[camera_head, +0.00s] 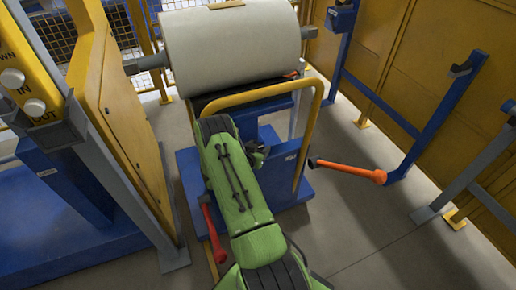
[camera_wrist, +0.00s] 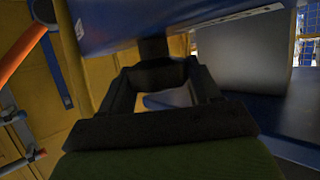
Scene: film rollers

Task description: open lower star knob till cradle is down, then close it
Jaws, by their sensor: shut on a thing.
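My gripper (camera_wrist: 163,82) closes around a dark knob (camera_wrist: 154,50) that sticks out from a blue panel in the wrist view; I take it to be the lower star knob, but its lobes are too dark to make out. In the head view my green arm reaches to the blue cart, with the gripper (camera_head: 260,149) at its front; the knob is hidden there. A dark cradle (camera_head: 238,97) shows under the large white film roll (camera_head: 232,45). I cannot tell whether roll and cradle touch.
A yellow handle (camera_head: 312,103) arches over the blue cart (camera_head: 284,185), close to my arm. An orange-red lever (camera_head: 345,170) sticks out right, another red lever (camera_head: 212,233) left. A yellow cabinet (camera_head: 120,110) stands left. Grey floor (camera_head: 345,225) is free at right.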

